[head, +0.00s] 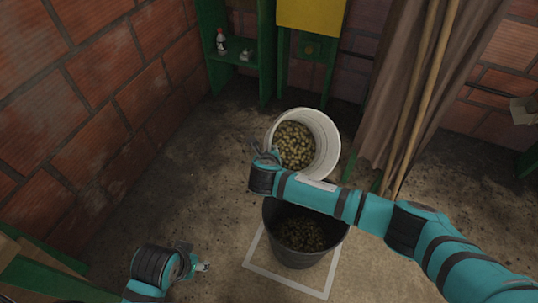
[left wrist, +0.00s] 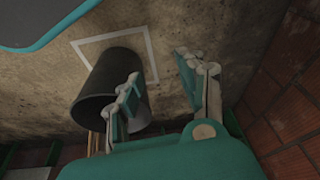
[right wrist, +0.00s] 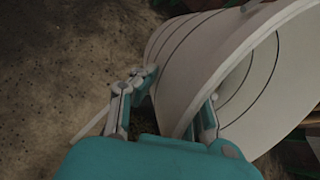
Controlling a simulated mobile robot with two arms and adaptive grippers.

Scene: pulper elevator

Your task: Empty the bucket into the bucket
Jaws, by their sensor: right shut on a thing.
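The white bucket (head: 329,137) holds many yellow-green fruits (head: 295,146) and is tilted, its mouth facing the head camera. My right gripper (head: 262,152) is shut on its wall at the left side; the right wrist view shows a finger on either side of the bucket wall (right wrist: 225,60). The black bucket (head: 270,222) stands on the floor below, partly behind my right arm, with darker fruits (head: 302,234) inside. My left gripper (head: 200,267) is open and empty, low at left; in the left wrist view its fingers (left wrist: 158,72) are apart, beside the black bucket (left wrist: 103,82).
A white square outline (head: 253,262) on the floor surrounds the black bucket. A green frame (head: 268,60) with a yellow panel (head: 310,14) stands behind. Wooden poles (head: 412,105) and brown cloth (head: 392,75) hang at right. Brick wall (head: 80,110) is left; floor between is clear.

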